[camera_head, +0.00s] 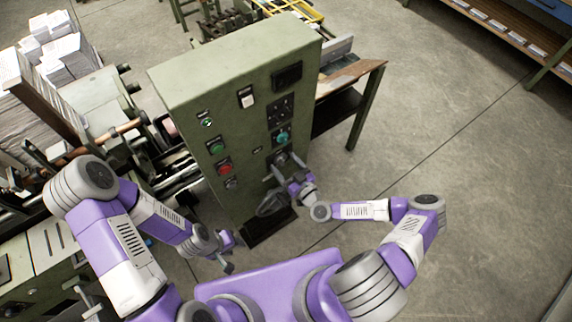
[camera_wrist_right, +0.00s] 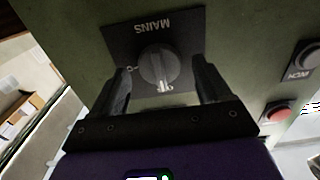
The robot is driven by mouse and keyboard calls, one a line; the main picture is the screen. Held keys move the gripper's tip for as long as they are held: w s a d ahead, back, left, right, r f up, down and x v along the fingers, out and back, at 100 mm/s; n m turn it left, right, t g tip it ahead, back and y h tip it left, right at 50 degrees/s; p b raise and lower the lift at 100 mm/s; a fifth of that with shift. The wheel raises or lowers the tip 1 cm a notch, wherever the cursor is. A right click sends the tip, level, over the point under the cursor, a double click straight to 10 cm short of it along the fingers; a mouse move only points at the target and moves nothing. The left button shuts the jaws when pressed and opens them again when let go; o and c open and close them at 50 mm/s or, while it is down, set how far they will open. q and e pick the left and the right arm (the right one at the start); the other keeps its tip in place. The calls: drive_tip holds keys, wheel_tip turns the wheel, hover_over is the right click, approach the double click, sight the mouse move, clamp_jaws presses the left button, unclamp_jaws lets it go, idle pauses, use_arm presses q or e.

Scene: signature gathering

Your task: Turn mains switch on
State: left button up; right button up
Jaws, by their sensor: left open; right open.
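The mains switch (camera_wrist_right: 158,64) is a round grey knob on a black plate marked MAINS, which appears upside down in the right wrist view. A white mark lies at the knob's lower edge, and another small mark is on the plate to its left. My right gripper (camera_wrist_right: 163,80) is open, with one finger on each side of the knob; I cannot tell whether they touch it. In the head view my right gripper (camera_head: 284,172) is at the lower right of the cabinet front and partly hides the switch. My left gripper (camera_head: 229,263) is open and empty, low in front of the cabinet.
The green control cabinet (camera_head: 225,80) carries a green button (camera_head: 216,147), a red button (camera_head: 224,168) and a teal knob (camera_head: 282,137). Machine rollers and paper stacks (camera_head: 60,50) are at left. A workbench (camera_head: 350,78) stands behind right. Floor at right is clear.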

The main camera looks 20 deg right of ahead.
drive_tip(key=c, duration=1)
drive_tip(key=shift+f, duration=0.1)
drive_tip(key=m+b, duration=1)
drive_tip(key=m, duration=0.7)
drive_tip(key=shift+m, duration=0.4)
